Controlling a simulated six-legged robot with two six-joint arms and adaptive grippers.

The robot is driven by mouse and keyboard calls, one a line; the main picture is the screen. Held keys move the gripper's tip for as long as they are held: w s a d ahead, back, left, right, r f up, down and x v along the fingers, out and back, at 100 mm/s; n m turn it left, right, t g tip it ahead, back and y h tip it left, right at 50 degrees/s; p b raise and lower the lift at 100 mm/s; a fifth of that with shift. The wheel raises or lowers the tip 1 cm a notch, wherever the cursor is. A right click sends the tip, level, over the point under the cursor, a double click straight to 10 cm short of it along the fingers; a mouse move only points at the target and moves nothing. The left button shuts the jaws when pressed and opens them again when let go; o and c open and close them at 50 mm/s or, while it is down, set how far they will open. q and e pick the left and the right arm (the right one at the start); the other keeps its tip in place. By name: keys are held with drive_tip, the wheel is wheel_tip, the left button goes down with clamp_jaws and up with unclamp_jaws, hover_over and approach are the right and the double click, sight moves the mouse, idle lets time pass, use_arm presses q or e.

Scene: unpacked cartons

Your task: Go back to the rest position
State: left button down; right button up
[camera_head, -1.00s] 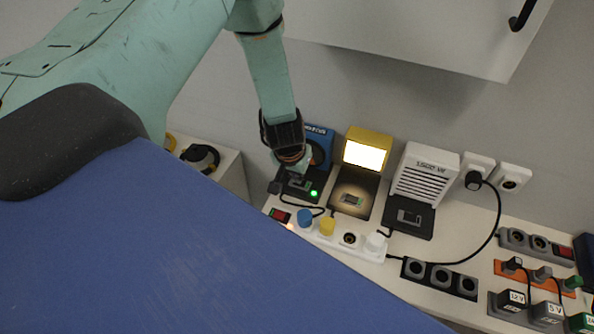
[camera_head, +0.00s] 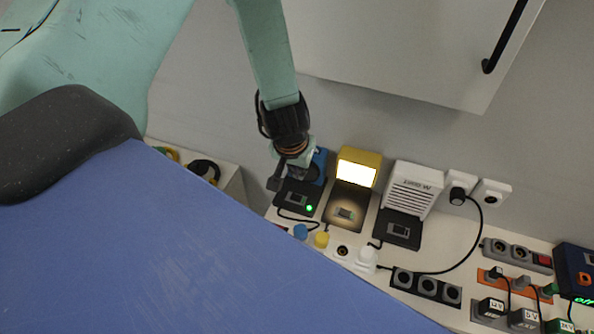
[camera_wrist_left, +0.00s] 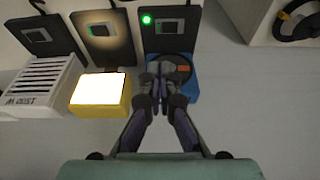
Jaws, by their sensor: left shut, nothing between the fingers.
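My left gripper (camera_head: 277,183) hangs from the arm coming in at the upper left, in front of a blue device (camera_head: 319,166) on the bench. In the left wrist view its two fingers (camera_wrist_left: 158,72) are together with nothing between them, over the blue device (camera_wrist_left: 188,92). The fingers hide part of that device. A black pad with a lit green light (camera_head: 309,208) lies at the blue device's front. My right gripper is not in view.
A yellow lamp (camera_head: 358,166) and a white vented device (camera_head: 414,189) stand to the right, with dark pads before them. Power sockets (camera_head: 427,287) and plugs fill the bench front. A white cabinet with a black handle (camera_head: 505,37) hangs above.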

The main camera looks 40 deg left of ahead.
use_arm(q)
drive_tip(key=shift+r, duration=0.1)
idle(0.5)
drive_tip(key=s+d+f+m+g, duration=0.1)
drive_tip(key=s+d+f, duration=0.15)
drive_tip(key=s, duration=0.65)
drive_tip(key=s+d+f+g, duration=0.1)
drive_tip(key=s+f, duration=0.2)
drive_tip(key=s, duration=0.6)
drive_tip(key=s+d+f+m+g, duration=0.1)
drive_tip(key=s+d+f, duration=0.15)
drive_tip(key=s, duration=0.65)
wheel_tip(320, 180, down, 23)
drive_tip(key=b, duration=2.2)
drive_tip(key=shift+w+h+b, duration=0.15)
drive_tip(key=shift+h+b, duration=0.2)
drive_tip(key=shift+h, duration=0.05)
